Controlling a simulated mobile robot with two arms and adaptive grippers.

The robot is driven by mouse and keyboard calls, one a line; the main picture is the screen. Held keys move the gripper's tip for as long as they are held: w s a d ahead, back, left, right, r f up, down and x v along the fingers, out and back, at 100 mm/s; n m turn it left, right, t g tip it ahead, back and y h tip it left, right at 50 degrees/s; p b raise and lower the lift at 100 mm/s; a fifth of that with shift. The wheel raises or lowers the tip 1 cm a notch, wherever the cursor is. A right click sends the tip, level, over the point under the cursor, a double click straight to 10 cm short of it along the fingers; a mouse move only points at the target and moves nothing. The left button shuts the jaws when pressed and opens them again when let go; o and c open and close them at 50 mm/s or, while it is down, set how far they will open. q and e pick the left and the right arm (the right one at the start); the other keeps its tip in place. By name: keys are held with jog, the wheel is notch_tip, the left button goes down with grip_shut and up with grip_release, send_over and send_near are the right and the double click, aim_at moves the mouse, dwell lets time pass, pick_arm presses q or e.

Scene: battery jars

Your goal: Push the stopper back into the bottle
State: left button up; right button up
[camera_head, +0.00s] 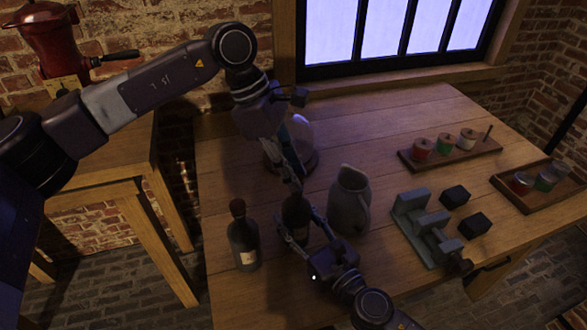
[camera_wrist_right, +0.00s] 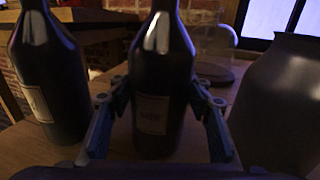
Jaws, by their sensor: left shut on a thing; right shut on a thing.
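A dark bottle (camera_head: 296,217) with a pale label stands upright on the table. It also shows in the right wrist view (camera_wrist_right: 160,85), its top cut off by the frame. My right gripper (camera_wrist_right: 158,92) is shut around its body, one finger on each side. My left gripper (camera_head: 294,183) reaches down from above and is shut at the bottle's top. The stopper there is hidden by the fingers, and I cannot tell how deep it sits. A second dark bottle (camera_head: 243,243) with a brown top stands apart to the left, also in the right wrist view (camera_wrist_right: 48,75).
A grey pitcher (camera_head: 349,203) stands close on the right of the held bottle. A glass dome (camera_head: 300,135) is behind. A grey vise-like tool (camera_head: 412,215), two black blocks (camera_head: 455,195) and two wooden trays (camera_head: 405,155) with jars lie further right. The back middle is clear.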

pick_arm(q)
jog(key=shift+f, duration=0.35)
jog(key=o, duration=0.8)
jog(key=v, duration=1.2)
pick_arm(e)
jog(key=o, duration=1.8)
jog(key=shift+c, duration=0.2)
